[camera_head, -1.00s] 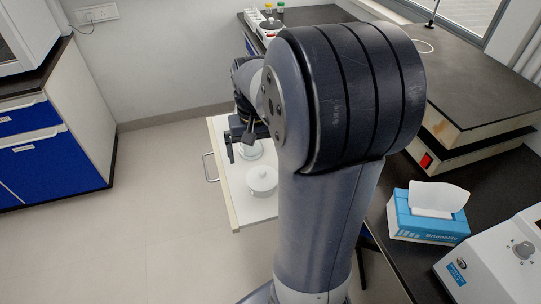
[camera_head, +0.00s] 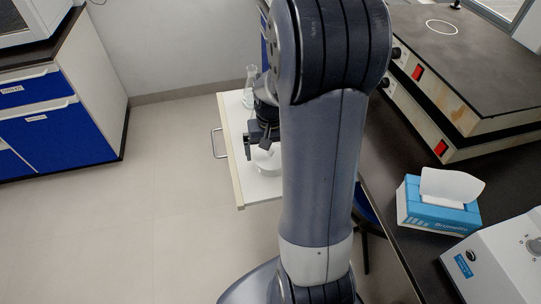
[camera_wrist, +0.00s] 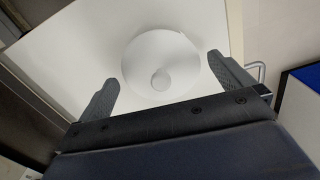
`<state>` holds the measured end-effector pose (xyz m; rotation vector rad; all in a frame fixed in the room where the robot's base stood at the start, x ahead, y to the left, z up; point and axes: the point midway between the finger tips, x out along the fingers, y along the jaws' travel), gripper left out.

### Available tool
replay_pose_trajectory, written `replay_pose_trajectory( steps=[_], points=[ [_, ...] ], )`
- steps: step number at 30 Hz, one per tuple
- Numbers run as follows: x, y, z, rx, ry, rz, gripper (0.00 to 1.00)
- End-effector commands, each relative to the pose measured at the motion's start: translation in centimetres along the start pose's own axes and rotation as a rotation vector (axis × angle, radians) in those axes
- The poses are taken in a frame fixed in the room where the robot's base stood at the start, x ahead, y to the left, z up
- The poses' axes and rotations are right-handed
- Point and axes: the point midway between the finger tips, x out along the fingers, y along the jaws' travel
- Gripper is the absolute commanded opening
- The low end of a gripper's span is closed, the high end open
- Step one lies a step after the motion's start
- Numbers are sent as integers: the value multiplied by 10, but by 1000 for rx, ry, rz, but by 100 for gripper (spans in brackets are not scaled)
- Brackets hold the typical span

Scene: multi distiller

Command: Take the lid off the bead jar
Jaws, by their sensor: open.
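The bead jar (camera_head: 268,168) is a round white vessel on a white cart, partly hidden behind my gripper in the head view. In the wrist view its round white lid (camera_wrist: 143,62) is seen from above, with a small round knob (camera_wrist: 160,79) near the middle. My gripper (camera_wrist: 163,86) is open. Its two fingers stand to the left and right of the lid, with the knob between them and nothing gripped. In the head view my gripper (camera_head: 257,145) is over the jar. I cannot tell the exact height gap. Beads are not visible.
The white cart top (camera_head: 262,191) has a raised edge and a side handle (camera_head: 217,143). A clear glass flask (camera_head: 250,88) stands behind the jar on it. A dark bench with a blue tissue box (camera_head: 437,213) is at the right. Open floor lies left.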

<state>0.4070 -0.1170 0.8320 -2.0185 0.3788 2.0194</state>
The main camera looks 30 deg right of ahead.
Motion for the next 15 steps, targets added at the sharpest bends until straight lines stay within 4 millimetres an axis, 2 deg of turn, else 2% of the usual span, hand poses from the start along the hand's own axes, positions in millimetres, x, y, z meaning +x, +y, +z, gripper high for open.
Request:
replay_pose_trajectory(
  steps=[8,15],
  points=[
    [3,0,0,0,0,0,99],
    [2,0,0,0,0,0,80]
  ],
)
